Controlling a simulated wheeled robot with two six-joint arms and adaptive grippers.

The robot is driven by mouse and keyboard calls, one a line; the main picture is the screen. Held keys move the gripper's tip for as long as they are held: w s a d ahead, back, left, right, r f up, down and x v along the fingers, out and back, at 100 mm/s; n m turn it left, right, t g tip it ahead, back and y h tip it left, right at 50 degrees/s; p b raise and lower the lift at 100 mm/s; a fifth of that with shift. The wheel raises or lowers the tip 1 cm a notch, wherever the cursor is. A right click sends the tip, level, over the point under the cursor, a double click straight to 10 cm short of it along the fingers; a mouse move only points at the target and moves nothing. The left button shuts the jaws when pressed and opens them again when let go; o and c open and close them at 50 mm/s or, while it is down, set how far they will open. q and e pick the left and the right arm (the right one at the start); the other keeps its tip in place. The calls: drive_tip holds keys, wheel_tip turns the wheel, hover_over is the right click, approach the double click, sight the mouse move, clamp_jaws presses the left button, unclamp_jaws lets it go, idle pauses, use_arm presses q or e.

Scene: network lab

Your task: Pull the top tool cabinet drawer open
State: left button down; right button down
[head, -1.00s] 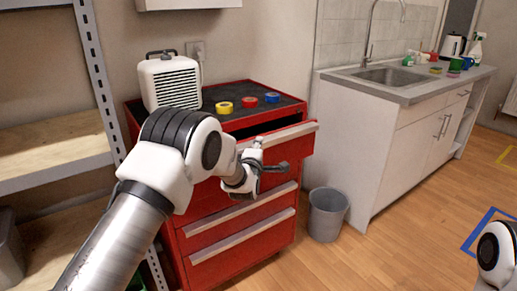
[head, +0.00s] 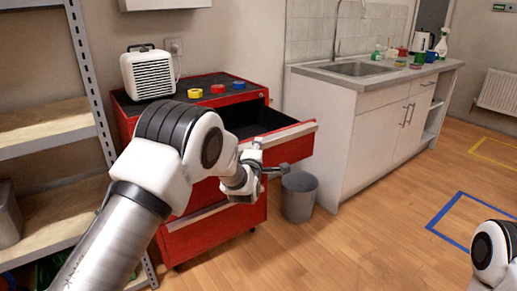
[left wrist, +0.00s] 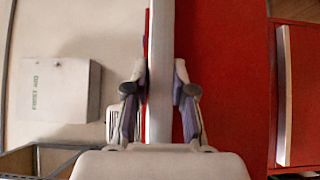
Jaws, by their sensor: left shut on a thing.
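The red tool cabinet (head: 215,233) stands against the wall. Its top drawer (head: 290,148) is pulled well out, and its dark inside (head: 250,122) shows. A pale handle strip (head: 285,135) runs along the top of the drawer front. My left gripper (head: 277,170) is at the drawer front. In the left wrist view, the left gripper's fingers (left wrist: 160,95) are shut on the handle strip (left wrist: 161,50), one on each side, with the red drawer front (left wrist: 222,70) beside it. The lower drawers look shut and are partly hidden by my left arm. My right gripper is out of view.
A grey bin (head: 299,196) stands close to the open drawer, beside the sink counter (head: 330,85). A metal shelf (head: 45,112) stands left.

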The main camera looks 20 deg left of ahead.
use_arm(q)
drive_tip(key=shift+a+f, duration=0.15)
drive_tip(key=shift+f, duration=0.2)
drive_tip(key=c, duration=1)
unclamp_jaws()
drive_tip(key=shift+c, duration=0.2)
drive_tip(key=shift+w+a, duration=0.1)
drive_tip(key=shift+r, duration=0.1)
drive_tip(key=s+d, duration=0.1)
drive_tip(key=s, duration=1.1)
drive_tip(key=shift+d, duration=0.25)
